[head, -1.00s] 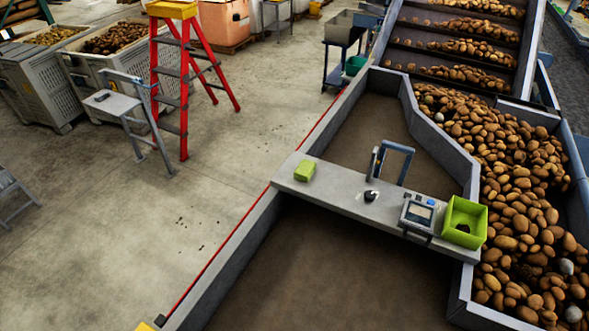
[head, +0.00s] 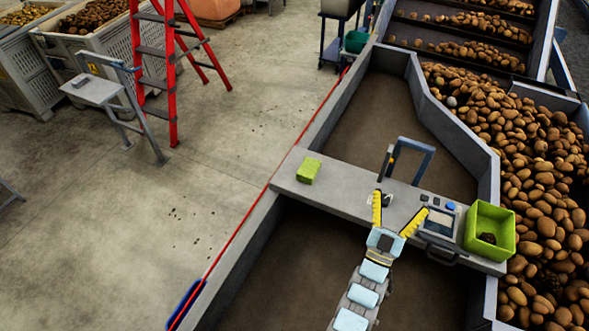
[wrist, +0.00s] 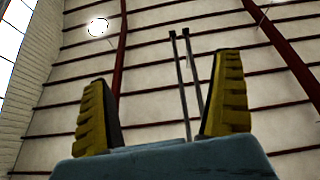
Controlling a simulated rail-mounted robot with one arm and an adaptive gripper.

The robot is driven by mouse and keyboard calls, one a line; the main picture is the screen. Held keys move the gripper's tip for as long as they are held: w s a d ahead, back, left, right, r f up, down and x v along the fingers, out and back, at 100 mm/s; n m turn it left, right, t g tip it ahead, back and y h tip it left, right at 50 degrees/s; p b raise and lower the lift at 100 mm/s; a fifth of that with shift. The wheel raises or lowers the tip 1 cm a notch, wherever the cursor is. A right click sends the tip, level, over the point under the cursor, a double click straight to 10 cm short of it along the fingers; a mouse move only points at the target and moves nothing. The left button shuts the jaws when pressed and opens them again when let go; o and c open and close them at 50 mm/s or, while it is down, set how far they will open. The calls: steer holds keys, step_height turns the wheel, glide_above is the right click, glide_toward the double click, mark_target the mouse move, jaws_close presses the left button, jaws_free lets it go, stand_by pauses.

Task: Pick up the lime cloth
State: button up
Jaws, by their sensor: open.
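The lime cloth (head: 308,170) is a small folded green block lying at the left end of the grey cross shelf (head: 340,196) in the head view. My gripper (head: 396,214) has yellow ribbed fingers spread apart. In the head view it appears over the middle of the shelf, to the right of the cloth and apart from it, with nothing between the fingers. The wrist view shows the two open fingers (wrist: 158,105) against the wall and ceiling. The cloth is not in the wrist view.
A lime green bin (head: 490,229) with a dark item inside stands at the shelf's right end, beside a grey device with a screen (head: 440,222). A blue-grey handle frame (head: 408,158) rises behind my gripper. Potatoes (head: 530,170) fill the channel at right. The shelf around the cloth is clear.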

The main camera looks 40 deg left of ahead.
steer(key=w+a+f+g+b, duration=0.25)
steer(key=w+a+g, duration=0.35)
steer(key=w+a, duration=0.55)
steer(key=g+h+b, duration=0.6)
steer(key=g+b, duration=0.2)
steer(key=g, duration=0.5)
glide_above(309, 168)
steer(key=s+d, duration=0.2)
steer(key=s, duration=0.3)
steer(key=f, duration=0.2)
steer(key=p+x, duration=0.1)
steer(key=x, duration=0.7)
steer(key=shift+w+a+f+p, duration=0.2)
steer(key=shift+w+a+p, duration=0.05)
steer(key=shift+p, duration=0.15)
steer(key=shift+p+x, duration=0.55)
steer(key=shift+x, duration=2.25)
steer(key=shift+s, duration=0.15)
